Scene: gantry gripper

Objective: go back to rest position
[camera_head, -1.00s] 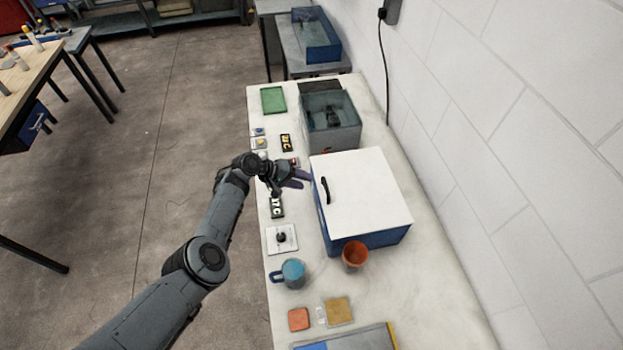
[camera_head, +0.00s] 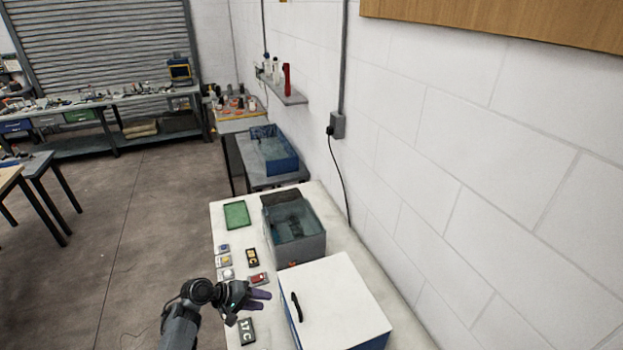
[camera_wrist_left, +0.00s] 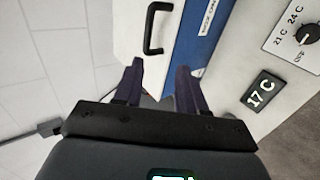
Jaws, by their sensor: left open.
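My left gripper (camera_head: 262,300) is in the lower middle of the head view, over the table's left part beside the white-lidded blue box (camera_head: 335,305). Its two purple fingers are apart with nothing between them. In the left wrist view the open fingers (camera_wrist_left: 160,85) point toward the box's blue front and black handle (camera_wrist_left: 158,28), without visible contact. A display reading 17 C (camera_wrist_left: 263,90) and a dial panel (camera_wrist_left: 300,38) lie to the right there. My right gripper is not in view.
A grey water bath (camera_head: 295,238) stands behind the box, with a green tray (camera_head: 236,214) to its left. Small labelled modules (camera_head: 252,257) line the table's left edge. A white wall (camera_head: 480,180) bounds the right side. Open floor (camera_head: 130,220) lies left.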

